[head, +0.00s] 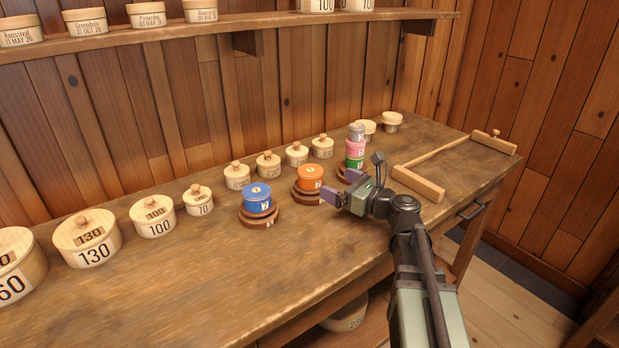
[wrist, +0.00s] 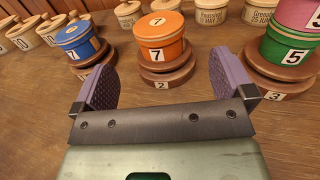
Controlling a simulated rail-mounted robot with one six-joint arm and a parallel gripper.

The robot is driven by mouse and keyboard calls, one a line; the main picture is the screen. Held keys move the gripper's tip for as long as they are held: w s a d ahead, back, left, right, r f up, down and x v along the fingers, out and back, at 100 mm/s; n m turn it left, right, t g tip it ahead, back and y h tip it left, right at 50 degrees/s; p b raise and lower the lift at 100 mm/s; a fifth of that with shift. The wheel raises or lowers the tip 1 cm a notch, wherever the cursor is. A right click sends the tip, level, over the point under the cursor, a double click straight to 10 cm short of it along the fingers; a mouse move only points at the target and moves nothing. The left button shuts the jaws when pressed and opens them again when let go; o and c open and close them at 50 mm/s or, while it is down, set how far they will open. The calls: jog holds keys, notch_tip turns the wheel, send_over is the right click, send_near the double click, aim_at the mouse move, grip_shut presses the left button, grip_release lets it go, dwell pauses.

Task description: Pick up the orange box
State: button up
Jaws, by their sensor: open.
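The orange box (head: 311,176) is a round lidded box on a dark brown turned stand (head: 307,195), mid-bench in the head view. In the wrist view the orange box (wrist: 160,38) shows a 7 on its lid and side, and its stand (wrist: 167,73) shows a 2. My gripper (head: 344,197) is open and empty, just in front and to the right of the orange box in the head view. In the wrist view its two purple fingers (wrist: 160,80) are spread, with the orange box ahead between them and apart from both.
A blue box (head: 257,197) on its stand is to the left. A green box (head: 354,152) with pink and grey ones stacked above stands to the right. Pale wooden boxes (head: 153,216) line the back. A wooden frame piece (head: 455,155) lies at right. The front bench is clear.

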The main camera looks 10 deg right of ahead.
aim_at(311, 170)
jog(key=x, duration=0.9)
jog(key=shift+w+a+r, duration=0.15)
jog(key=shift+w+a, duration=0.05)
jog(key=shift+a, duration=0.1)
jog(key=c, duration=1)
jog(key=shift+o, duration=0.2)
jog(key=shift+s, duration=0.1)
jog(key=shift+r+p, duration=0.15)
jog(key=shift+p, duration=0.15)
notch_tip(311, 170, up, 20)
jog(key=p, duration=2)
